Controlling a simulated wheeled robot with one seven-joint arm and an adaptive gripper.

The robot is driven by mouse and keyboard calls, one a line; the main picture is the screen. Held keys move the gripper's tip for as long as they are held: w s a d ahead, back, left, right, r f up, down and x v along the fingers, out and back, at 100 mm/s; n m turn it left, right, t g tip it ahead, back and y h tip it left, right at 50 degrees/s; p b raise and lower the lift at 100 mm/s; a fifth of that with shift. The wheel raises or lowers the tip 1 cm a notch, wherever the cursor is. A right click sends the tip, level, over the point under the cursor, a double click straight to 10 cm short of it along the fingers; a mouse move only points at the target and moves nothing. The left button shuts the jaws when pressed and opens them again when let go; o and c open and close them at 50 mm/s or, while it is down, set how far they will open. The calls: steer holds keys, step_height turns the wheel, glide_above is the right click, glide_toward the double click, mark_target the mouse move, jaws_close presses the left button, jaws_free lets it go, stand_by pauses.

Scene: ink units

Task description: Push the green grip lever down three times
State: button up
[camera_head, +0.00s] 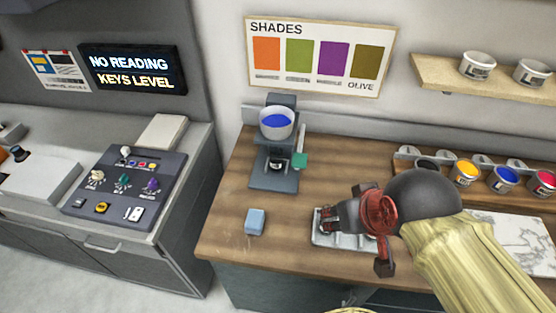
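The green grip (300,161) sticks out at the right side of a dark grey ink unit (280,181) on the wooden counter. It stands at about mid-height of the unit, beside its column. A white cup of blue ink (276,122) sits at the top of the unit. My gripper (325,220) is to the lower right of the green grip and apart from it, over a pale tray (330,241). Its fingers are small and dark, so I cannot tell whether they are open or shut. My arm hides part of the tray.
A light blue block (255,221) lies on the counter left of my gripper. Paint pots, such as the yellow one (464,172), stand in a rack at right. A marble slab (520,240) lies behind my arm. A control panel (123,186) and a display (133,71) are at left.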

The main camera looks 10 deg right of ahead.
steer(key=shift+c, duration=0.3)
steer(key=shift+r+p, duration=0.45)
steer(key=shift+p, duration=0.45)
steer(key=c, duration=0.4)
steer(key=shift+w+f+g+p, duration=0.1)
steer(key=shift+w+g+p, duration=0.1)
steer(key=shift+g+p, duration=0.4)
steer(key=shift+c, duration=0.4)
steer(key=shift+g, duration=0.9)
steer(key=w+p, duration=0.1)
steer(key=w, duration=0.1)
steer(key=w+r+p, duration=0.1)
steer(key=w+p, duration=0.1)
steer(key=w+r+p, duration=0.1)
steer(key=w+p, duration=0.1)
steer(key=shift+a, duration=0.15)
jaws_close()
steer(key=w+n+g+p, duration=0.2)
steer(key=w+n+p, duration=0.6)
steer(key=w+n, duration=0.6)
steer(key=shift+w+a+g, duration=0.3)
steer(key=shift+w+a, duration=0.1)
steer(key=shift+w, duration=3.95)
steer(key=shift+r, duration=0.1)
